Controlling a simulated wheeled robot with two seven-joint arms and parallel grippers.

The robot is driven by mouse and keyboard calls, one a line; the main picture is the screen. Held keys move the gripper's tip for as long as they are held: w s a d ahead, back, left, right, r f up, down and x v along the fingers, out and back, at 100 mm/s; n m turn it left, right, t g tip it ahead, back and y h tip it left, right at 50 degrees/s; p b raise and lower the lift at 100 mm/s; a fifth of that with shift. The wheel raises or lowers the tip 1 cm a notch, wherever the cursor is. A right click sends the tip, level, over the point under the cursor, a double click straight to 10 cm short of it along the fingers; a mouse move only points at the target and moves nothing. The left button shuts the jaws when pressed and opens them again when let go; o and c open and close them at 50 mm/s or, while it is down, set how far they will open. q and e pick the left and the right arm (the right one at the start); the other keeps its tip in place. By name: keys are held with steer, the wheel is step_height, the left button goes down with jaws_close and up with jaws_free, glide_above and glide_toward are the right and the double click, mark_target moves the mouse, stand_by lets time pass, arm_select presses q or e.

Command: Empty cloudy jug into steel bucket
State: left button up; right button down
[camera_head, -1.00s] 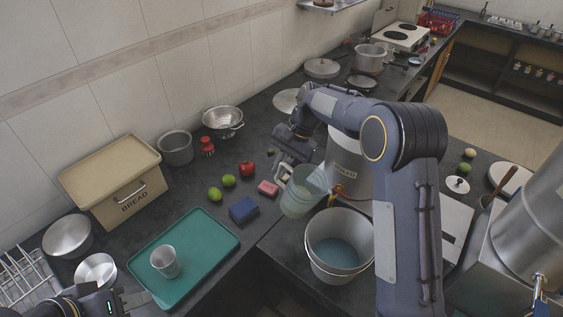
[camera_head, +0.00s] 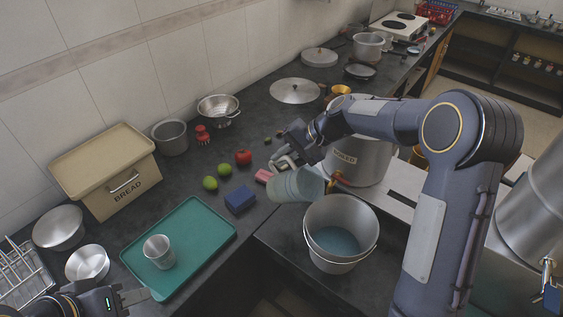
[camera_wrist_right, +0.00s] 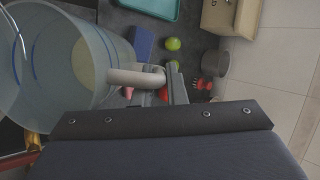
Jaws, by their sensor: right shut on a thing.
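The cloudy jug (camera_head: 293,186) is pale blue-green and see-through. My right gripper (camera_head: 286,161) is shut on its handle and holds it in the air, tipped onto its side, just left of and above the bucket. In the right wrist view the jug (camera_wrist_right: 60,70) fills the left side, with its pale handle (camera_wrist_right: 135,76) at the gripper (camera_wrist_right: 172,88). The steel bucket (camera_head: 342,212) stands upright on the counter with bluish liquid inside. I see no clear stream between jug and bucket. My left gripper (camera_head: 138,296) is low at the left, beside the green tray; its jaw gap is unclear.
The green tray (camera_head: 205,235) holds a metal cup (camera_head: 159,251). A blue block (camera_head: 240,199), limes (camera_head: 211,183) and a tomato (camera_head: 243,157) lie left of the jug. A large steel canister (camera_head: 372,160) stands behind the bucket. A bread box (camera_head: 105,170) stands at the left.

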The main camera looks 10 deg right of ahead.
mark_target(289, 156)
steer(key=shift+s+b, duration=0.1)
steer(key=shift+b, duration=0.45)
steer(key=t+y+b, duration=0.1)
steer(key=b, duration=0.2)
steer(key=s+d+r+t+y+b, duration=0.1)
steer(key=b, duration=0.3)
steer(key=shift+s+d+r+n, duration=0.15)
steer(key=shift+s+r+n, duration=0.1)
steer(key=shift+r+n, duration=0.05)
steer(key=s+d+t+y+b, duration=0.1)
steer(key=b, duration=0.5)
steer(key=shift+s+r+n, duration=0.1)
steer(key=shift+r+n, duration=0.2)
steer(key=shift+r, duration=0.1)
steer(key=shift+r+y, duration=0.25)
steer(key=shift+y, duration=0.05)
steer(key=shift+s+d+t+y+b, duration=0.35)
steer(key=shift+s+t+y+b, duration=0.05)
steer(key=shift+b, duration=1.3)
steer(key=shift+s+d+r+n+b, duration=0.2)
steer(key=shift+s+n+b, duration=0.1)
steer(key=shift+b, duration=0.75)
steer(key=shift+r+t+y, duration=0.1)
steer(key=shift+t+y, duration=0.2)
